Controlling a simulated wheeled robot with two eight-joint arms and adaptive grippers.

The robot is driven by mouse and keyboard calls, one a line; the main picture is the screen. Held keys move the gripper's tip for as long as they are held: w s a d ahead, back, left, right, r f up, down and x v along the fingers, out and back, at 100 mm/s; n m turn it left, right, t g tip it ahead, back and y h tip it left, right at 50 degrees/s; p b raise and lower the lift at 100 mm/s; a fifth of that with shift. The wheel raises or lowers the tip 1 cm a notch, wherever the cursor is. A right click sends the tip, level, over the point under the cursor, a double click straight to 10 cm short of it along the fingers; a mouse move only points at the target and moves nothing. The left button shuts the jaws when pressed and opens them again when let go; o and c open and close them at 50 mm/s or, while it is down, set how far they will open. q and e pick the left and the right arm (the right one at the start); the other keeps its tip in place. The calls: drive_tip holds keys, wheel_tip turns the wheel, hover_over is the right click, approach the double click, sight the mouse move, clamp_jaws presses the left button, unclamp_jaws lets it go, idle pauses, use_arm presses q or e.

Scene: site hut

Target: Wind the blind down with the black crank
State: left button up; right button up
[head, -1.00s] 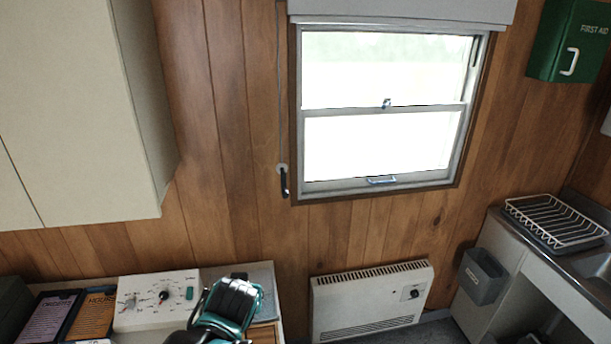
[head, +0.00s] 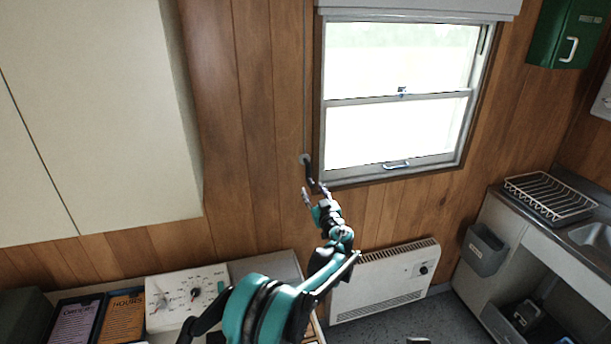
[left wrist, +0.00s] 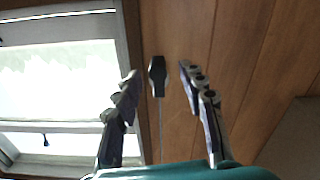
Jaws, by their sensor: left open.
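The black crank (head: 309,171) hangs on the wood wall just left of the window's lower left corner, below a thin cord. The blind (head: 420,10) is a pale roll at the window's top edge, with the panes bare below it. My left gripper (head: 315,191) is open and empty at the crank's lower end. In the left wrist view the crank (left wrist: 157,75) shows between the two spread fingers of the gripper (left wrist: 159,76), seemingly beyond their tips; I cannot tell whether they touch it. My right gripper is out of view.
A white heater (head: 385,282) is on the wall below the window. A tall pale cabinet (head: 95,120) stands out at the left. A counter with a control box (head: 185,298) is below it. A dish rack (head: 548,197) and sink are at the right.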

sight(308, 179)
use_arm(q)
drive_tip(key=x, duration=0.4)
drive_tip(key=b+x, duration=0.1)
drive_tip(key=x, duration=0.2)
drive_tip(key=shift+w+d, duration=0.1)
drive_tip(key=shift+w, duration=0.35)
drive_tip(key=shift+s, duration=0.1)
clamp_jaws()
